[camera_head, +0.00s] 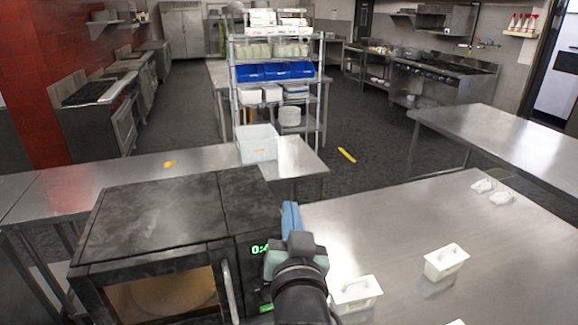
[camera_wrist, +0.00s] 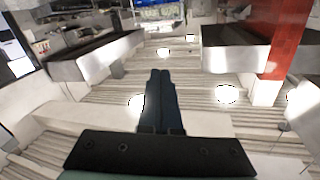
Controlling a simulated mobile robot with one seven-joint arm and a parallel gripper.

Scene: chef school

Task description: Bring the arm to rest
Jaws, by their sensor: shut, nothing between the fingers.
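My gripper (camera_head: 291,208) rises in front of the black microwave (camera_head: 150,225), near its right side, in the head view. Its blue-grey fingers point up and away from me. In the wrist view my gripper (camera_wrist: 160,74) has its two dark fingers pressed together, with nothing between them. My gripper hides part of the microwave's control panel and green display (camera_head: 259,249).
A white bin (camera_head: 257,143) stands on the counter behind the microwave. A wire shelf (camera_head: 325,90) stands beyond. Yellow tape (camera_head: 347,155) marks the floor.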

